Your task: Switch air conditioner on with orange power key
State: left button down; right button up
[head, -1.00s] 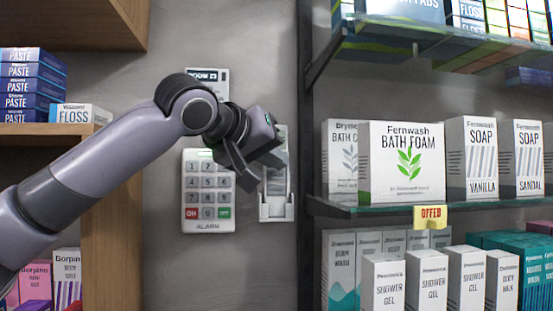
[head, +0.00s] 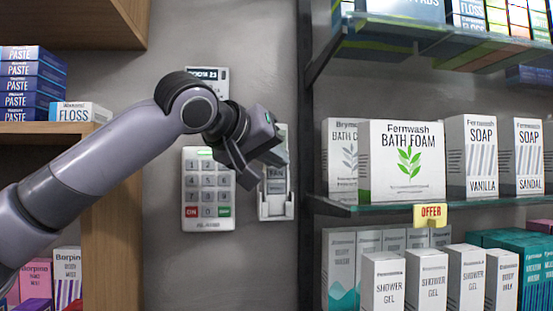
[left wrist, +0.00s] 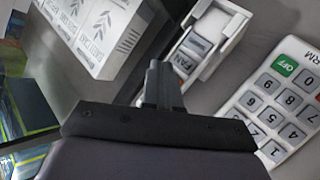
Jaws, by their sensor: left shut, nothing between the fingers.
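A white remote control (head: 277,187) with grey keys, one marked FAN, sits in a white wall holder (head: 276,211) right of the keypad. It also shows in the left wrist view (left wrist: 196,47). A small orange patch (left wrist: 179,83) shows beside my fingers there, mostly hidden. My left gripper (head: 264,158) is shut and empty, right in front of the remote's upper part and covering it. Its closed fingertips show in the left wrist view (left wrist: 164,75), close to the remote; I cannot tell whether they touch. My right gripper is not in view. No air conditioner is visible.
A white alarm keypad (head: 208,190) with red and green keys is on the wall left of the remote. A small room display (head: 207,74) is above, partly behind my arm. Shelves with boxed goods, such as bath foam (head: 400,163), stand close on the right.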

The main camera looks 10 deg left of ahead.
pick_arm(q)
jog(key=shift+w, duration=0.1)
dwell(0.7)
jog(key=shift+w+a+p, duration=0.2)
jog(key=shift+w+p, duration=0.1)
jog(key=shift+p, duration=0.05)
